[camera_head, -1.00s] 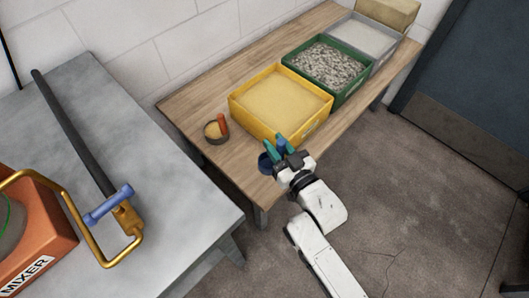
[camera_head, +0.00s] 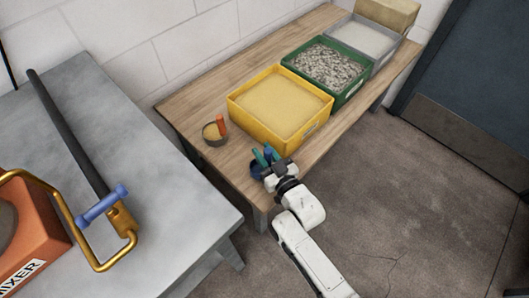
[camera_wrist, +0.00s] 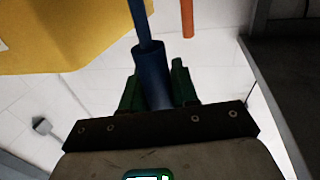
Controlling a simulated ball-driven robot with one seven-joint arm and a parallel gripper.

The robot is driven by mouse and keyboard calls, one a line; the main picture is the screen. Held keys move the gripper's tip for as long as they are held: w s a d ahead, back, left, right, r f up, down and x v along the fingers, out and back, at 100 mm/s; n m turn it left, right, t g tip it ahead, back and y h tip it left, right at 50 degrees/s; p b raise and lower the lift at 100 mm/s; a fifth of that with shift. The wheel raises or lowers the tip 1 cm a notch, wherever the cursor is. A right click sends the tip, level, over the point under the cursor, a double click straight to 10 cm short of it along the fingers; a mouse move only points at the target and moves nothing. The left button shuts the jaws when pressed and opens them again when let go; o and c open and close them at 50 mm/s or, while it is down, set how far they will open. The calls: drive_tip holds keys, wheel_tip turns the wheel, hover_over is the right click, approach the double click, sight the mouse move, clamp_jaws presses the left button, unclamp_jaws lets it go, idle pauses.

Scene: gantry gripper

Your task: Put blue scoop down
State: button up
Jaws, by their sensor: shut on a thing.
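The blue scoop (camera_head: 256,170) is in my gripper (camera_head: 264,155) at the near end of the wooden table, close to its front edge. My gripper's green fingers are shut on the scoop's blue handle, which also shows in the wrist view (camera_wrist: 152,75) between the fingers. The scoop's cup is partly hidden by my gripper. I cannot tell whether it touches the tabletop.
A round cup with an orange handle (camera_head: 221,125) stands on the wooden table (camera_head: 190,102), left of the yellow bin (camera_head: 237,112). A green bin (camera_head: 349,91) and a grey bin (camera_head: 377,65) stand beyond. Bare wood lies between the cup and my gripper.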

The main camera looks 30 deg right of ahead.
drive_tip(key=shift+f, duration=0.15)
drive_tip(key=o, duration=1)
drive_tip(key=s, duration=1.2)
drive_tip(key=shift+d+r, duration=0.2)
drive_tip(key=shift+d, duration=0.1)
drive_tip(key=s+d+f+g+h, duration=0.1)
drive_tip(key=s+d+f+g, duration=0.25)
drive_tip(key=g, duration=0.55)
drive_tip(key=s+d+r+g, duration=0.1)
drive_tip(key=s+g, duration=0.1)
drive_tip(key=s, duration=0.2)
drive_tip(key=s+d+r+g, duration=0.1)
drive_tip(key=s+g, duration=0.2)
drive_tip(key=s, duration=0.2)
drive_tip(key=s+d+r+m+g, duration=0.1)
drive_tip(key=s+g, duration=0.2)
drive_tip(key=s, duration=0.2)
drive_tip(key=shift+r, duration=0.25)
